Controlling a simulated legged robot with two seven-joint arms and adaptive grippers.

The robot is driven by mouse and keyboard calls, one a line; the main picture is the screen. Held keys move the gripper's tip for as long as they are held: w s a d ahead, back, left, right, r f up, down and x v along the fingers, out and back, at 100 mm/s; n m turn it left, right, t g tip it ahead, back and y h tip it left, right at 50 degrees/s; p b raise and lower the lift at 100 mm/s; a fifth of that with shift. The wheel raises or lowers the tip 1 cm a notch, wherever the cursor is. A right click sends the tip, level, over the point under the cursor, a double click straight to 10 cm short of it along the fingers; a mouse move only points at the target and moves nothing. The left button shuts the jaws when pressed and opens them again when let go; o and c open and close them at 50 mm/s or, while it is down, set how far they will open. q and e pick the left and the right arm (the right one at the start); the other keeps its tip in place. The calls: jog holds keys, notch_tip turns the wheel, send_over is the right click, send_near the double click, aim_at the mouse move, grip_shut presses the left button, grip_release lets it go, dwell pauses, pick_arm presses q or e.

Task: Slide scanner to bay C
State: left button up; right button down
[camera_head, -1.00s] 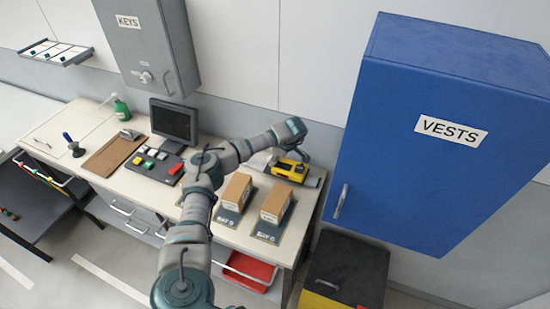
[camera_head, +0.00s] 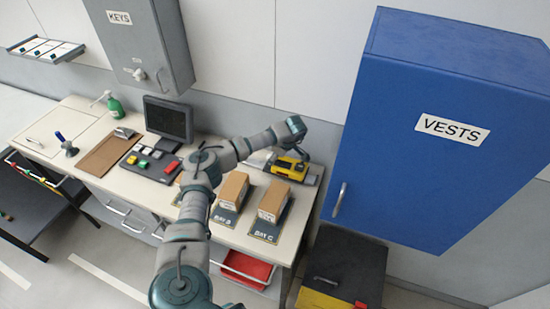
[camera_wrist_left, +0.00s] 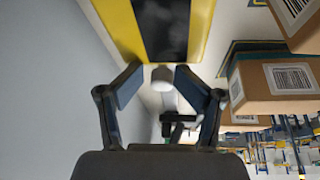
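The scanner (camera_head: 290,168) is yellow with a dark top and lies at the right back of the bench, on a grey pad. It shows in the left wrist view as a yellow and black body (camera_wrist_left: 165,25). My left gripper (camera_wrist_left: 158,85) is open, its two fingers spread just short of the scanner with nothing between them. In the head view my left gripper (camera_head: 302,152) is beside the scanner's back, its fingertips hard to make out. The bay C spot (camera_head: 265,236) is a dark labelled mat with a cardboard box (camera_head: 274,202) on it. My right gripper is not in view.
The bay B mat (camera_head: 222,217) also holds a cardboard box (camera_head: 234,190), left of bay C. My arm crosses above the bench (camera_head: 290,240) and hides part of it. A blue VESTS cabinet (camera_head: 400,150) stands close on the right. A monitor (camera_head: 168,119) stands at the back.

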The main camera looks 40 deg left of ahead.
aim_at(284, 165)
pick_arm(q)
jog(key=v, duration=1.1)
jog(key=shift+r, duration=0.25)
